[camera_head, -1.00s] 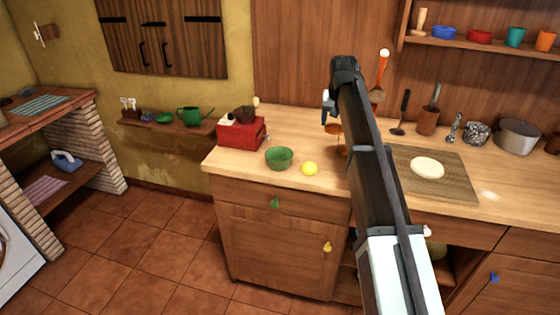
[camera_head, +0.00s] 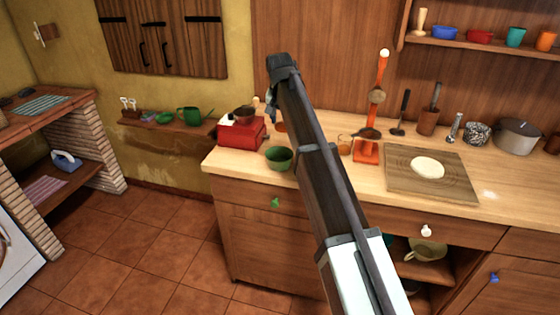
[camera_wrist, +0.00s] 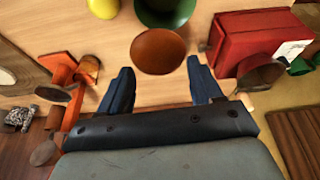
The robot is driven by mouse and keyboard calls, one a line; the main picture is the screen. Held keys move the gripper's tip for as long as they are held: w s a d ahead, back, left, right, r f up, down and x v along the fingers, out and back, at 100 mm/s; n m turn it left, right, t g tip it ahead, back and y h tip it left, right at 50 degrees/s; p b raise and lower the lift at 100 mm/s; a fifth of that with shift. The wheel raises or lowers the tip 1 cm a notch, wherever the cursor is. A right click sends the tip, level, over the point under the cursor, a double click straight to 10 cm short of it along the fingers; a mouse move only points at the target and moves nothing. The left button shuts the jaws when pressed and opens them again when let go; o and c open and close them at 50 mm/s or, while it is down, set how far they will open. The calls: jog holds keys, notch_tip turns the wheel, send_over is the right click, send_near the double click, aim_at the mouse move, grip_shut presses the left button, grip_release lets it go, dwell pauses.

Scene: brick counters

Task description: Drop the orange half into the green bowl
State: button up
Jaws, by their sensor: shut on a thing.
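The orange half (camera_wrist: 158,50) sits between the two blue fingers of my gripper (camera_wrist: 160,66) in the wrist view, its rounded orange side showing. In the head view the orange half (camera_head: 281,127) shows partly beside my arm, held above the counter below my gripper (camera_head: 273,115). The green bowl (camera_head: 279,158) stands on the counter near its front edge, partly covered by my arm; its inside looks empty where visible. In the wrist view the green bowl (camera_wrist: 180,17) is cut by the top edge, just beyond the orange half.
A red box (camera_head: 240,133) with a dark bowl on top stands left of the green bowl. A yellow lemon (camera_wrist: 103,8) is beside the bowl in the wrist view. An orange press (camera_head: 366,151) and a cutting board (camera_head: 460,185) with a pale round piece lie to the right.

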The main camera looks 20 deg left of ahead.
jog(key=shift+f+m, duration=0.2)
jog(key=shift+m, duration=0.1)
jog(key=shift+f, duration=2.8)
jog(key=o, duration=1)
jog(key=shift+c, duration=0.2)
jog(key=v, duration=1.4)
jog(key=shift+f, duration=0.1)
